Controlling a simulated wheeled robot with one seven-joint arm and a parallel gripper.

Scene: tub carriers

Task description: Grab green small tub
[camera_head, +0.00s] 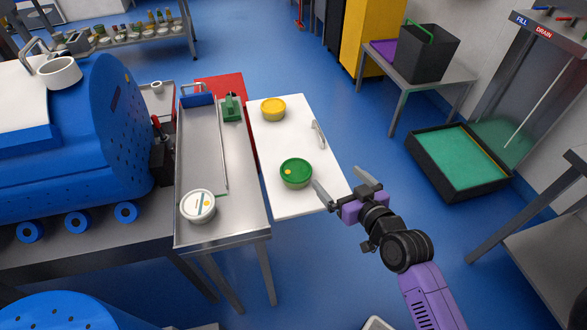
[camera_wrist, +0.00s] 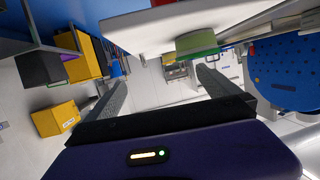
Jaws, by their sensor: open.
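The small tub with a green lid (camera_head: 296,173) stands upright near the front of a white tabletop (camera_head: 279,140) in the head view. A yellow dot marks its lid. My gripper (camera_head: 336,176) is open and empty, just right of the green tub and apart from it. One fingertip comes near the tub's right side. In the wrist view, which is strongly tilted, a green shape that appears to be the tub (camera_wrist: 198,44) shows beyond the open fingers, against the white tabletop (camera_wrist: 150,27).
A yellow-lidded tub (camera_head: 273,109) stands farther back on the white top, near a metal handle (camera_head: 318,134). A white-lidded tub (camera_head: 198,205) sits on the steel tray table (camera_head: 246,227) to the left. A black crate (camera_head: 421,175) lies on the floor at right.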

